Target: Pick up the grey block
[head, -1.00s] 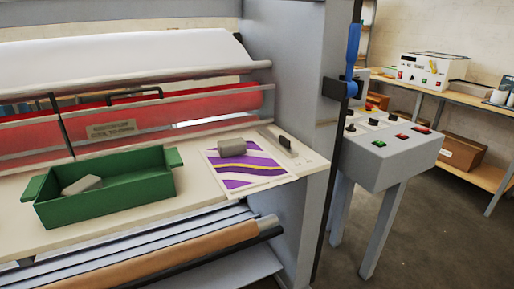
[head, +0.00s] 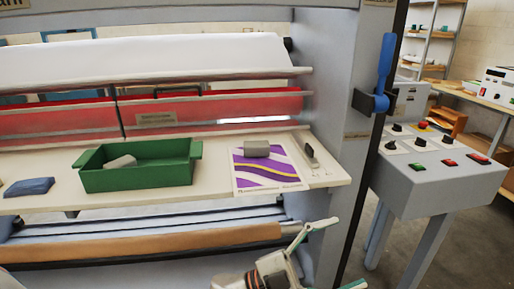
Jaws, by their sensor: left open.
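One grey block (head: 256,149) lies on the upper part of a purple, white and yellow printed sheet (head: 268,180), on the cream table of the laminator. A second, lighter grey block (head: 121,162) lies tilted inside the green tray (head: 140,178), near its left end. My left gripper (head: 340,254) is at the bottom edge of the head view, in front of and below the table edge. Its fingers are spread, with nothing between them, and it is apart from both blocks. Part of it is cut off by the frame. My right gripper is not in view.
A dark blue object (head: 29,187) lies left of the tray. A dark-handled tool (head: 311,152) lies right of the sheet. The machine's side post (head: 335,150) and control box (head: 440,182) stand to the right. A brown roller (head: 150,243) runs below the table's front edge.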

